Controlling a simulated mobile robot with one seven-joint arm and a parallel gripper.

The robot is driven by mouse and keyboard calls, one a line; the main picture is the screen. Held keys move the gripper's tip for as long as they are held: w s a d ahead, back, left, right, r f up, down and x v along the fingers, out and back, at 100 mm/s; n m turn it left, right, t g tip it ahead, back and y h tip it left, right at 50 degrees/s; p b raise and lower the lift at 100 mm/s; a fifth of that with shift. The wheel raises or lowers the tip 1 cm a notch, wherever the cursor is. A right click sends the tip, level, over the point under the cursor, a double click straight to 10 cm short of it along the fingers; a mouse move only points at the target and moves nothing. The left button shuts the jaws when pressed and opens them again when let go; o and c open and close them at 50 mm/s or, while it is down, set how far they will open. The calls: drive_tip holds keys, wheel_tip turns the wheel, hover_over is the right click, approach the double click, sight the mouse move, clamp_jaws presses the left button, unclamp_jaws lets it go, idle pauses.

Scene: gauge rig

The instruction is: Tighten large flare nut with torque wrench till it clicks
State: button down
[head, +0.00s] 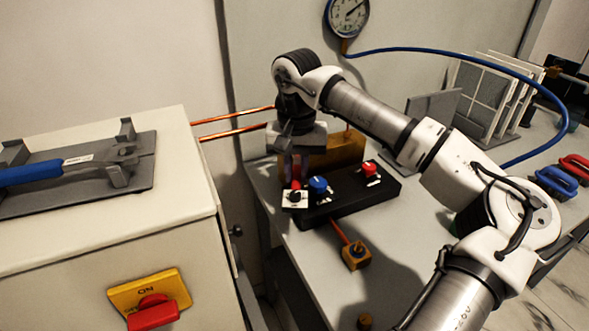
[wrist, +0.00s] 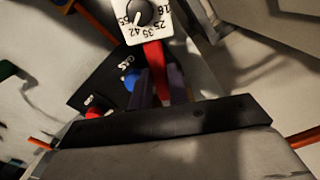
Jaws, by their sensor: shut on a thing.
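My gripper (head: 294,165) points down over the bench and is shut on a red handle (wrist: 153,58). The handle joins a white numbered dial plate (wrist: 147,18) with a black knob; this plate also shows in the head view (head: 295,201), beside the black valve box. A wrench with a blue handle (head: 30,172), likely the torque wrench, lies on a grey holder (head: 140,176) on the cabinet at left, away from my gripper. A brass fitting (head: 356,256) sits at the end of a copper pipe on the bench. I cannot pick out the large flare nut.
The black box (head: 350,201) has a blue knob (head: 318,185) and a red knob (head: 368,169). A brass-coloured block (head: 345,148) stands behind it. The cabinet (head: 190,205) carries a red switch (head: 152,312). A blue hose (head: 450,53) arcs from a gauge (head: 347,14) to the right.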

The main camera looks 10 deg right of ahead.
sight(295, 186)
drive_tip(key=shift+s, duration=0.15)
drive_tip(key=shift+s+a+b, duration=0.25)
drive_tip(key=shift+s, duration=0.5)
drive_tip(key=shift+s+a+b, duration=0.2)
drive_tip(key=shift+s, duration=0.6)
drive_tip(key=shift+s+a+b, duration=0.25)
drive_tip(key=shift+s, duration=0.5)
drive_tip(key=shift+r, duration=0.1)
drive_tip(key=shift+r+p, duration=1.5)
drive_tip(key=shift+r, duration=0.7)
drive_tip(key=shift+f, duration=0.1)
